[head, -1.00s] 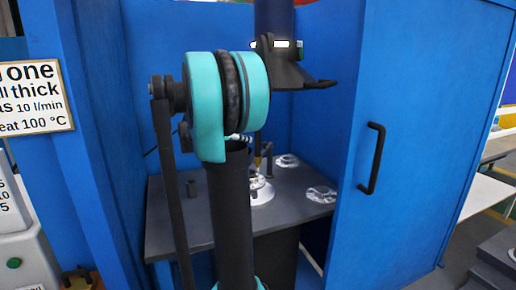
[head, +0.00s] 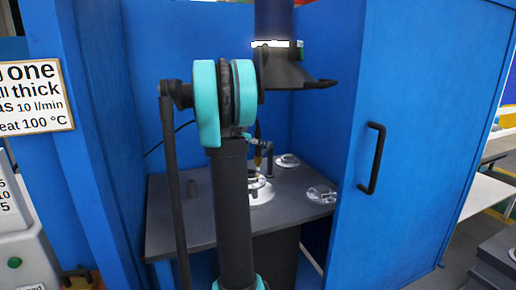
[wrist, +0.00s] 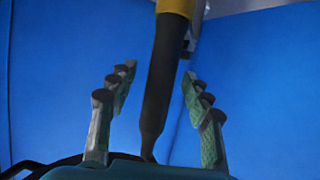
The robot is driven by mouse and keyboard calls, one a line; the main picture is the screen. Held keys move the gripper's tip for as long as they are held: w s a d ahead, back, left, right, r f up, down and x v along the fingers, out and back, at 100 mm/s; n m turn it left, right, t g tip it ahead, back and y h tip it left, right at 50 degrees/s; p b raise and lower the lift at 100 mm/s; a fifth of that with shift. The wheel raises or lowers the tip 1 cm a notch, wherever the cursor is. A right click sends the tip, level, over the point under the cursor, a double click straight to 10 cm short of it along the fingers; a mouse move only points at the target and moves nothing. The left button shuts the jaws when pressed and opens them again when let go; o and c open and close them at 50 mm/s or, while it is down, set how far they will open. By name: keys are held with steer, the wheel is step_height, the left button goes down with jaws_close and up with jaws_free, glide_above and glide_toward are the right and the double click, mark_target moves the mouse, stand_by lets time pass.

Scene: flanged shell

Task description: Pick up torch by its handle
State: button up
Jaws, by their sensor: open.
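The torch shows in the wrist view as a dark tapering handle (wrist: 164,80) with a yellow section (wrist: 175,7) at the top. It stands upright between the two rows of green finger pads of my gripper (wrist: 157,78). The gripper is open, with a visible gap on both sides of the handle. In the head view the torch (head: 258,158) is small, above a white flanged shell (head: 261,192), and partly hidden by my arm. The gripper is mostly hidden there too.
A dark table (head: 185,225) stands inside a blue booth. Two more pale flanged parts lie on its right side (head: 321,194) and back (head: 287,161). A dark extraction hood (head: 285,70) hangs above. A blue door with a black handle (head: 373,158) is at the right.

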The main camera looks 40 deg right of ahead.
steer(key=shift+c, duration=0.2)
jaws_close()
steer(key=shift+r, duration=0.15)
